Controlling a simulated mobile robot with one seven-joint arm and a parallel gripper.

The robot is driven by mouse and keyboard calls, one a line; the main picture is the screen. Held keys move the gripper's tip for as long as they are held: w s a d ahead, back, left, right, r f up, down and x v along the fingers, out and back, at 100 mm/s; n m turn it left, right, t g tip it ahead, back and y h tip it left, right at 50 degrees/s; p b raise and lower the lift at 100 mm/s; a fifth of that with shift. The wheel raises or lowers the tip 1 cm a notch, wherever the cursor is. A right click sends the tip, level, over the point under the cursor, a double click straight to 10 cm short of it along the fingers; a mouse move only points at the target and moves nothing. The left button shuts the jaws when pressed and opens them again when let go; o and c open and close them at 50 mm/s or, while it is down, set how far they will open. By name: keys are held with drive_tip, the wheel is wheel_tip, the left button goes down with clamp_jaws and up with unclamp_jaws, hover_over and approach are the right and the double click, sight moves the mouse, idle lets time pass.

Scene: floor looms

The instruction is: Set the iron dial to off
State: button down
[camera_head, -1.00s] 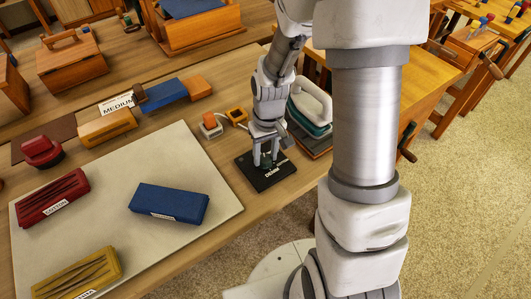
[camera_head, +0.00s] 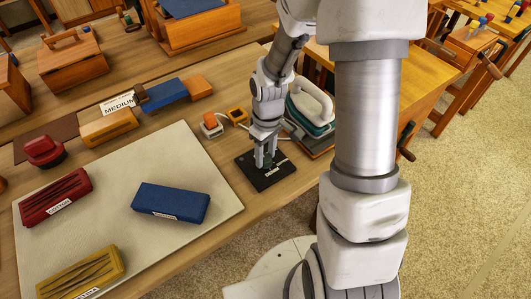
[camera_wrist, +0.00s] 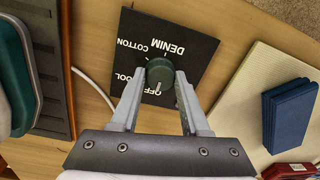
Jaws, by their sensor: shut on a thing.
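The iron dial is a dark green round knob (camera_wrist: 160,72) on a black plate (camera_wrist: 196,42) marked DENIM, COTTON, OFF and a partly hidden word ending in OOL. A pale pointer line on the knob faces the bottom of the wrist view, close beside the word OFF. My gripper (camera_wrist: 158,82) is shut on the knob, one finger on each side. In the head view my gripper (camera_head: 265,160) reaches down onto the plate (camera_head: 285,173) and mostly hides the knob. The iron (camera_head: 311,103), white and teal, stands just behind the plate; its teal edge shows in the wrist view (camera_wrist: 18,75).
A pale board (camera_head: 100,188) left of the plate bears a blue block (camera_head: 171,201), a red case (camera_head: 54,196) and a yellow case (camera_head: 82,273). Small orange blocks (camera_head: 237,116) stand behind the plate. A white cord (camera_wrist: 92,85) runs beside the plate.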

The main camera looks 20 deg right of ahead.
drive_tip(key=shift+c, duration=1.9)
unclamp_jaws()
wheel_tip(320, 180, up, 17)
drive_tip(key=p, duration=0.3)
drive_tip(key=shift+w+d+r+p, duration=0.15)
drive_tip(key=shift+d+r+p, duration=0.05)
drive_tip(key=shift+d+p, duration=0.15)
drive_tip(key=shift+r, duration=0.1)
wheel_tip(320, 180, up, 8)
drive_tip(key=m+t+h+p, duration=0.1)
drive_tip(key=m+t, duration=0.1)
hover_over(268, 156)
drive_tip(key=s, duration=0.5)
drive_tip(key=s+r+m+t+p, duration=0.2)
drive_tip(key=s+r+m+t, duration=0.2)
drive_tip(key=s+r, duration=0.3)
drive_tip(key=shift+s+a+r, duration=0.4)
drive_tip(key=shift+s+a, duration=0.05)
drive_tip(key=shift+s, duration=0.65)
